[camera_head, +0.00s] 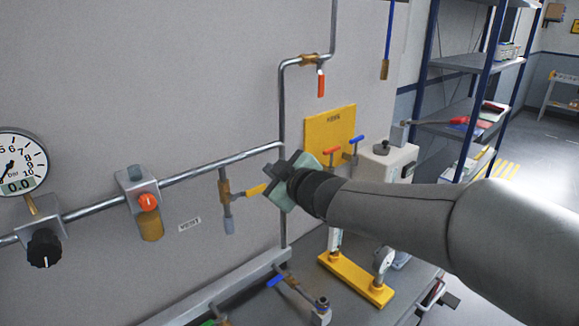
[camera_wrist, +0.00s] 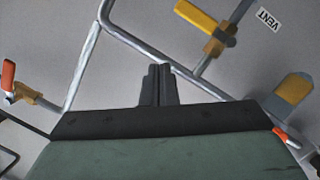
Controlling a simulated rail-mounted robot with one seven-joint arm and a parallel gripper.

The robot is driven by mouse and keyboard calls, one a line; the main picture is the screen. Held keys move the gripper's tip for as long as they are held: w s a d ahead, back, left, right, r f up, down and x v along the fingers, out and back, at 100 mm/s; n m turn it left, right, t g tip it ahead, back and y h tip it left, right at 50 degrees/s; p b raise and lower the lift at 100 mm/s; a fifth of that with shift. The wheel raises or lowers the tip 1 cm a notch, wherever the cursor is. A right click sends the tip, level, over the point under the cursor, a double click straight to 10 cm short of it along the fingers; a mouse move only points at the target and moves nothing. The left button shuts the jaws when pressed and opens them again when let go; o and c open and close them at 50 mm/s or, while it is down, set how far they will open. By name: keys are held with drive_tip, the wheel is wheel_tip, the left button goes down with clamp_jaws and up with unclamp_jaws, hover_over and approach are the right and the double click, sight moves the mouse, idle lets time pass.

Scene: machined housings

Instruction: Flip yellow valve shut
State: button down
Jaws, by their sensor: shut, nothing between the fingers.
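The yellow valve handle (camera_head: 252,191) sticks out to the right of its brass body (camera_head: 225,190), on a short branch below the horizontal pipe, in the head view. In the wrist view the yellow handle (camera_wrist: 195,16) is at the top, right of centre, pointing up and left from its brass body (camera_wrist: 219,43). My gripper (camera_head: 279,167) is just right of the handle's free end in the head view. In the wrist view its two dark fingers (camera_wrist: 159,70) are together and empty, with the handle beyond them to the upper right. I cannot tell whether they touch the handle.
A pressure gauge (camera_head: 18,163), a black knob (camera_head: 44,248) and a regulator (camera_head: 145,200) with an orange knob sit left along the pipe. A red-handled valve (camera_head: 320,84) is above. A yellow plate (camera_head: 330,130) is behind my gripper. A blue-handled valve (camera_head: 282,278) is below.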

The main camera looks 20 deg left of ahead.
drive_tip(key=v, duration=0.6)
drive_tip(key=shift+w+d+r+p, duration=0.15)
drive_tip(key=shift+w+p, duration=0.2)
drive_tip(key=d+f+m+h, duration=0.4)
drive_tip(key=d, duration=0.5)
drive_tip(key=d+f+m+t+h+b, duration=0.1)
drive_tip(key=d+f+m+h, duration=0.25)
drive_tip(key=d, duration=0.45)
drive_tip(key=d+f+m+h, duration=0.4)
drive_tip(key=d+h, duration=0.1)
drive_tip(key=d, duration=0.4)
drive_tip(key=s+d+f+m+g, duration=0.3)
drive_tip(key=s+d+f+g, duration=0.1)
drive_tip(key=s, duration=0.6)
drive_tip(key=s+d+f+m+g, duration=0.4)
drive_tip(key=s+d+f, duration=0.2)
drive_tip(key=s, duration=0.4)
drive_tip(key=shift+s+g+b, duration=0.2)
drive_tip(key=shift+g+b, duration=0.2)
drive_tip(key=shift+h, duration=0.25)
